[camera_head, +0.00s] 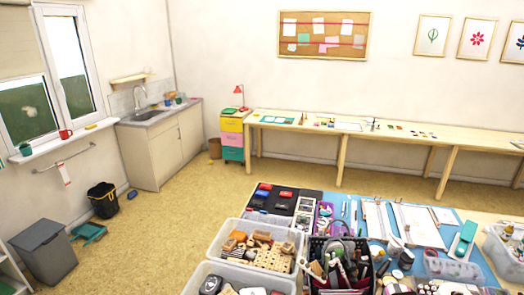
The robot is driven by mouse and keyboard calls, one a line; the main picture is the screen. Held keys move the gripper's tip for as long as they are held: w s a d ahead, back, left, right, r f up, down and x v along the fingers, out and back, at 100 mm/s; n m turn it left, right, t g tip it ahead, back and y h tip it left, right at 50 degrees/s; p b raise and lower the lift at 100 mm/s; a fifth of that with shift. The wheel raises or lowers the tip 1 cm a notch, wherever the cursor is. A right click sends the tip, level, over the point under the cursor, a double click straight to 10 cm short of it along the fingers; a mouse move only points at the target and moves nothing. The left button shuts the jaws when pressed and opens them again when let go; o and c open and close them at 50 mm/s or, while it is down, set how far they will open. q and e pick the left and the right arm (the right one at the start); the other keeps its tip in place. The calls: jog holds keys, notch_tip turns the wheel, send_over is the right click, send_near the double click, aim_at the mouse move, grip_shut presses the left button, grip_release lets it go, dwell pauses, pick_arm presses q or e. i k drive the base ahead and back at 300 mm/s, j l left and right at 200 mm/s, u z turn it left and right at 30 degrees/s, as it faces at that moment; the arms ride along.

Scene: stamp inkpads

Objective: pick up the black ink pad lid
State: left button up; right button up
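Several small ink pads lie on a black mat (310,197) at the back left of the near table. One looks red (265,186), one blue (261,194), and another red (285,194). Dark shapes lie among them, but they blend with the mat. I cannot tell which is the black ink pad lid, or whether any lid lies apart from its pad. Neither of my grippers shows in the head view.
Clear bins with wooden stamps (270,257) and other items crowd the table's front left. A dark basket of tools (313,246) stands beside them. Clipboards (415,222) and a teal stapler-like tool (464,240) lie on a blue mat. The floor left of the table is open.

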aim_at(279, 205)
jog(key=i, duration=0.95)
